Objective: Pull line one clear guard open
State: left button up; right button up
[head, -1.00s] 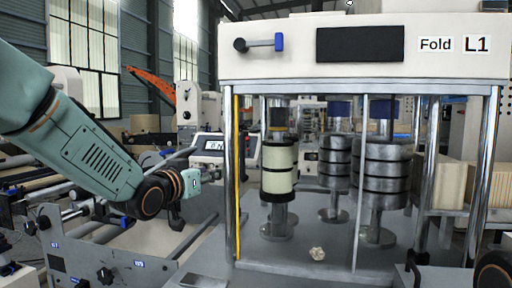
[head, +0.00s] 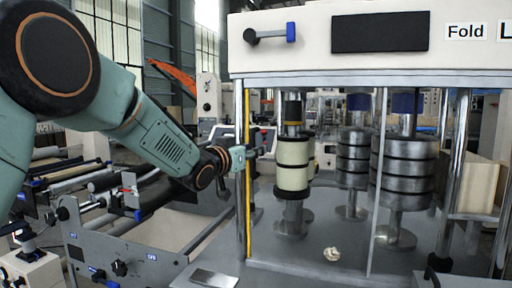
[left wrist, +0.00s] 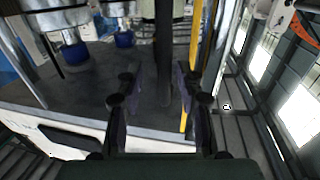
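Line one's machine, with a "Fold" label (head: 466,31) on its cream header (head: 410,55), stands at centre right. Its clear guard covers the front; the pane is hard to make out, but a yellow strip (head: 247,190) runs down its left side and a thin upright (head: 376,200) stands farther right. The guard looks closed. My left gripper (head: 238,157) is at the strip, around mid-height. In the left wrist view my left gripper's fingers (left wrist: 157,100) are apart, with a dark upright bar (left wrist: 165,50) showing between them, contact unclear. The yellow strip is just right of them. My right gripper is out of view.
Behind the guard are a cream-coloured roll (head: 294,165) and dark stacked rolls (head: 403,175) on spindles. A small crumpled piece (head: 332,254) lies on the machine's deck. A grey roller frame (head: 130,245) stands at lower left. A lever with a blue end (head: 290,32) is on the header.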

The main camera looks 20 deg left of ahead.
pick_arm(q)
jog(key=shift+x, duration=0.8)
jog(key=shift+w+f, duration=0.2)
jog(key=shift+a, duration=0.3)
jog(key=shift+s+a+r, duration=0.3)
jog(key=shift+s, duration=0.1)
jog(key=shift+w+d, duration=0.2)
jog(key=shift+d, duration=0.3)
jog(key=shift+c, duration=0.2)
jog(key=shift+w+d+f, duration=0.15)
jog(key=shift+w+d, duration=0.05)
jog(key=shift+c, duration=0.6)
jog(key=shift+w+f, duration=0.1)
jog(key=shift+w, duration=0.05)
jog(key=shift+c, duration=0.9)
jog(key=shift+a, duration=0.45)
jog(key=c, duration=0.3)
jog(key=shift+s, duration=0.25)
grip_shut()
jog(key=shift+d, duration=0.25)
jog(key=shift+w+a+r, duration=0.1)
jog(key=shift+r, duration=0.15)
